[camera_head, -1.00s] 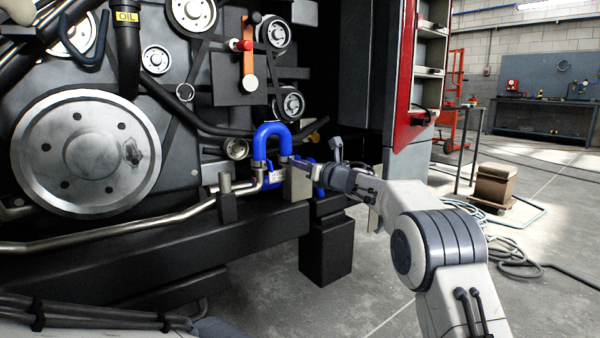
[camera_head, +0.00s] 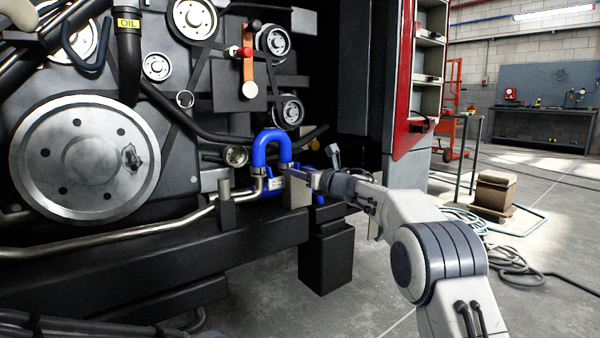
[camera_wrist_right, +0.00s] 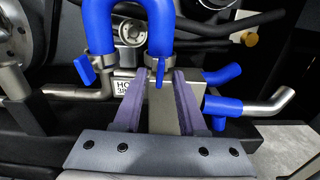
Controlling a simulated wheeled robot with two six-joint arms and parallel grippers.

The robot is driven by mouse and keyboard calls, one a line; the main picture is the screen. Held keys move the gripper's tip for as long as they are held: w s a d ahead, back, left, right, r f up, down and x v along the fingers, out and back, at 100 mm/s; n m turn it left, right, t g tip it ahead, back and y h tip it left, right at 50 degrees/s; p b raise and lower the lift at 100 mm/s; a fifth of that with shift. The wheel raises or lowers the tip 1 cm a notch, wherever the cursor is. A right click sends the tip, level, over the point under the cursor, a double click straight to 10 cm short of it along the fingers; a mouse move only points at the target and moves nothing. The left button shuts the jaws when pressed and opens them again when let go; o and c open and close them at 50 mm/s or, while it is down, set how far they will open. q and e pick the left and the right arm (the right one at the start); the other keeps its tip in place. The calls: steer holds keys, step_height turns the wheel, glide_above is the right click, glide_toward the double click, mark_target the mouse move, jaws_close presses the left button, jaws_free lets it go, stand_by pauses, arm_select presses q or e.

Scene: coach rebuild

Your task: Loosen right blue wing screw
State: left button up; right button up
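The right blue wing screw (camera_wrist_right: 159,73) is an upright blue tab on the clamp at the right leg of the blue U-shaped hose (camera_head: 270,141). The left blue wing screw (camera_wrist_right: 85,69) sits on the clamp at the other leg. In the right wrist view, my right gripper (camera_wrist_right: 160,76) is open, with its two purple fingers on either side of the right wing screw and a gap on each side. In the head view, my right gripper (camera_head: 288,170) reaches in from the right to the hose's right leg. I do not see my left gripper.
A metal pipe (camera_head: 135,230) runs in from the left to the hose. A blue pipe with a metal end (camera_wrist_right: 250,106) lies to the right of the fingers. A large pulley (camera_head: 75,160) fills the left, and a red-edged open door (camera_head: 405,80) stands to the right.

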steer(key=v, duration=1)
steer(key=shift+s+d, duration=0.15)
steer(key=shift+s, duration=0.05)
steer(key=shift+r, duration=0.1)
